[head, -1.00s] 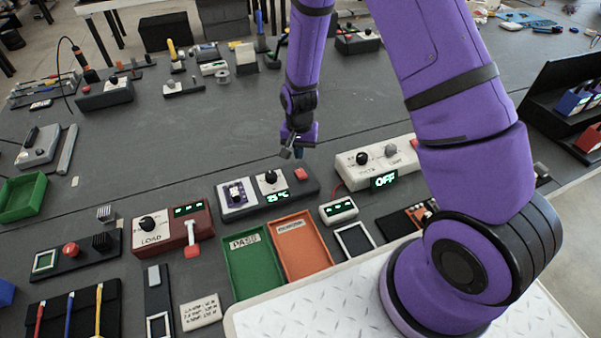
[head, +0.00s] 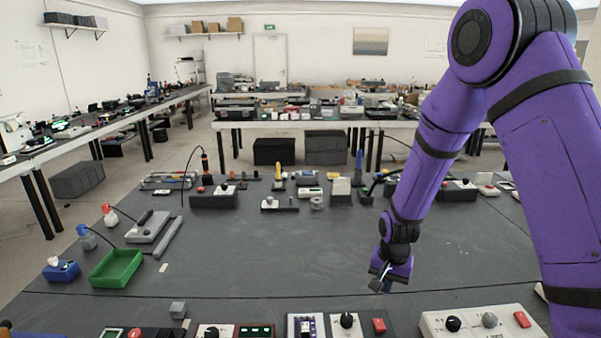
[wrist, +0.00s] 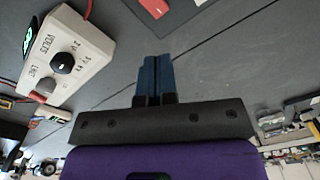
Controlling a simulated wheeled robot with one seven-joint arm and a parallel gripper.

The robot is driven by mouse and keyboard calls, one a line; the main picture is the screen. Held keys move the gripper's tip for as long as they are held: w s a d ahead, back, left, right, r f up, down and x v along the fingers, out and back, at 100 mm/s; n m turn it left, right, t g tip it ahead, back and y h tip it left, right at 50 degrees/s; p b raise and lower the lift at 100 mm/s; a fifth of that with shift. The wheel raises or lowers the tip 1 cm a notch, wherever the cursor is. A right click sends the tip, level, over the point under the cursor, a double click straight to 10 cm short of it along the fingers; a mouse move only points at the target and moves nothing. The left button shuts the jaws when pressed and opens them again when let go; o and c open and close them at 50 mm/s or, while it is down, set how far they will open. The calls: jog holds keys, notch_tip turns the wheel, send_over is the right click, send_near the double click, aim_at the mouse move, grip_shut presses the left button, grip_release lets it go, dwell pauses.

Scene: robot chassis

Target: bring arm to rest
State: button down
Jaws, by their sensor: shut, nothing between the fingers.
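My purple arm reaches in from the right in the head view and bends down at the elbow. My gripper (head: 381,283) hangs over the dark grey table (head: 290,260), above its front middle part. In the wrist view the two blue fingers of my gripper (wrist: 154,75) lie side by side, shut with nothing between them. The fingertips look clear of everything around them.
A white supply box (head: 484,322) with knobs stands at the front right, also in the wrist view (wrist: 62,62). A green tray (head: 116,268) lies at the left. Several instruments line the table's far side. The table's middle is mostly bare.

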jog(key=s+d+r+n+t, duration=0.15)
jog(key=s+r, duration=0.25)
jog(key=r, duration=0.8)
jog(key=s+d+r+n+t, duration=0.15)
jog(key=s+r, duration=0.25)
jog(key=r, duration=0.7)
jog(key=s+d+r+n+t, duration=0.1)
jog(key=s+r, duration=0.5)
jog(key=s, duration=0.3)
jog(key=s+d+r+n, duration=0.1)
jog(key=s+d+r, duration=0.1)
jog(key=s+r, duration=0.4)
jog(key=s, duration=0.4)
jog(key=shift+d+r+n+t, duration=0.2)
jog(key=shift+d+n+t, duration=0.1)
jog(key=shift+t, duration=0.1)
